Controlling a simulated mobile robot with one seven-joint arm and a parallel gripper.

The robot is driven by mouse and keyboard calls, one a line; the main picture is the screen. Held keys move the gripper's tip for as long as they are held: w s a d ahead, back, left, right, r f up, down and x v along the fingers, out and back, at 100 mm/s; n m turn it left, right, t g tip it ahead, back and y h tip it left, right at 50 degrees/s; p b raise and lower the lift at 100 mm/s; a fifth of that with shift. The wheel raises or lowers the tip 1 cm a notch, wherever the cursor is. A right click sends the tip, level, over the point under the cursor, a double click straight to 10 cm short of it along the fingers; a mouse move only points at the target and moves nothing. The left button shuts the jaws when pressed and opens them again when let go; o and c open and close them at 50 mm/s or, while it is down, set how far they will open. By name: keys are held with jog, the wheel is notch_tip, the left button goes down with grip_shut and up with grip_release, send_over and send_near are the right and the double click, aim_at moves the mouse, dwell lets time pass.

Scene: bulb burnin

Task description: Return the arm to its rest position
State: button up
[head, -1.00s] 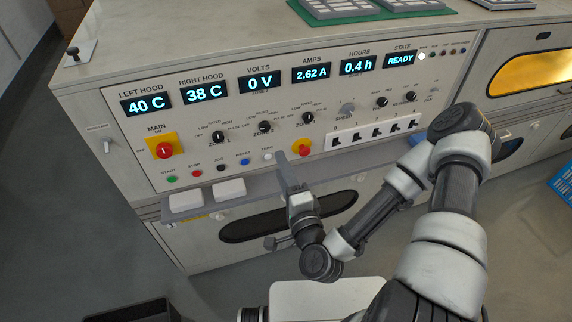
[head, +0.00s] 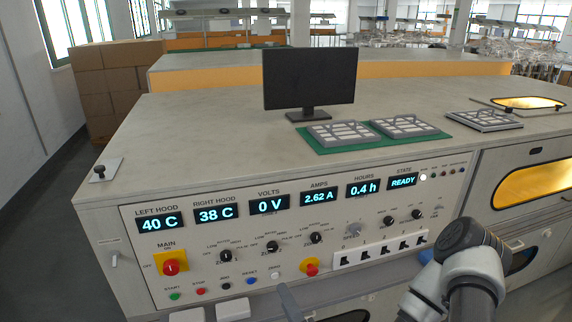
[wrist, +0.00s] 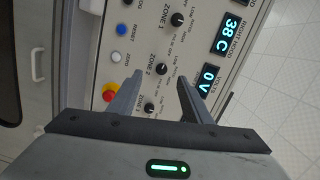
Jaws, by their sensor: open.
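My gripper (wrist: 157,100) shows in the wrist view with its two fingers apart and nothing between them. It faces the control panel (wrist: 140,20), close to the zone knobs and the red knob on yellow (wrist: 109,92). In the head view only part of a finger (head: 290,303) shows at the bottom edge, below the panel. My arm (head: 468,265) reaches in from the lower right. The rest of the arm is out of the frame.
The panel displays (head: 267,204) read 40 C, 38 C, 0 V, 2.62 A, 0.4 h and READY. Switches (head: 383,251) and a main knob (head: 171,267) stick out of the panel. A monitor (head: 309,78) and grey trays (head: 342,133) stand on the bench top.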

jog(key=w+d+r+n+g+h+p, duration=0.25)
jog(key=w+d+r+n+g, duration=0.35)
jog(key=n, duration=0.6)
jog(key=s+d+r+g+h+p, duration=0.2)
jog(key=s+d+r+g+h, duration=0.15)
jog(key=d+r, duration=0.65)
jog(key=s+a+r+g+p, duration=0.1)
jog(key=s+a+r+p, duration=0.1)
jog(key=s+r, duration=1.5)
jog(key=shift+s+a+r+h, duration=0.3)
jog(key=shift+s+a+r, duration=0.05)
jog(key=shift+s+r, duration=0.05)
